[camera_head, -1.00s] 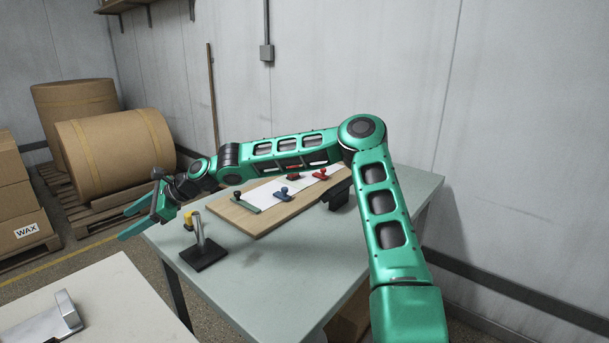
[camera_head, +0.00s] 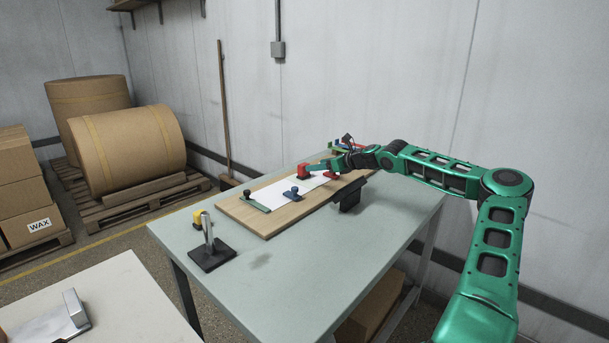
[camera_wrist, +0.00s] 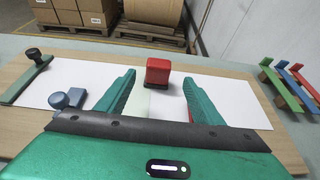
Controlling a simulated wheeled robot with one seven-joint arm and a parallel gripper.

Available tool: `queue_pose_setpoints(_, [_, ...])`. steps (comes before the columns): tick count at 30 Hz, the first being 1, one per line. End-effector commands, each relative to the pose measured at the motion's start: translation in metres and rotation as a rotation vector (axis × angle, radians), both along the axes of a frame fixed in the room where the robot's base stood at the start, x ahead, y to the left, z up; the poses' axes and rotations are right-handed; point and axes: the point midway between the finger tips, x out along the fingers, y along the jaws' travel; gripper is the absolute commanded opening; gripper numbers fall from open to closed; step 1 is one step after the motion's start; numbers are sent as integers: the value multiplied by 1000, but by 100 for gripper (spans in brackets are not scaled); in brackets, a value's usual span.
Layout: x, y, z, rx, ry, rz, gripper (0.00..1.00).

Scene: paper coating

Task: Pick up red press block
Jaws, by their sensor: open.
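The red press block (camera_head: 304,172) stands upright at the back edge of the white paper (camera_head: 285,190) on the wooden board. In the wrist view the red press block (camera_wrist: 158,71) appears between my two green fingertips, near their tips. My gripper (camera_wrist: 159,80) is open, with a finger to each side and paper showing between them. No contact with the block is visible. In the head view my gripper (camera_head: 320,167) reaches in from the right, low over the board, its fingers toward the block.
A green bar with a black knob (camera_head: 255,202) and a blue knobbed piece (camera_head: 293,194) are on the wooden board (camera_head: 240,213). A red piece (camera_head: 332,175) is partly hidden by my gripper. Green, blue and red bars (camera_wrist: 285,90) stand at right. A metal post (camera_head: 208,232) stands front left.

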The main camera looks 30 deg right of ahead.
Motion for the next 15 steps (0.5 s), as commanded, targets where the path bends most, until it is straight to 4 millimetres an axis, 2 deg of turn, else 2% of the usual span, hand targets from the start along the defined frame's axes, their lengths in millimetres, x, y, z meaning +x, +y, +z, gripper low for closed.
queue_pose_setpoints(6, [29, 13, -13, 0, 0, 5, 61])
queue_pose_setpoints(15, [49, 23, -22, 0, 0, 9, 61])
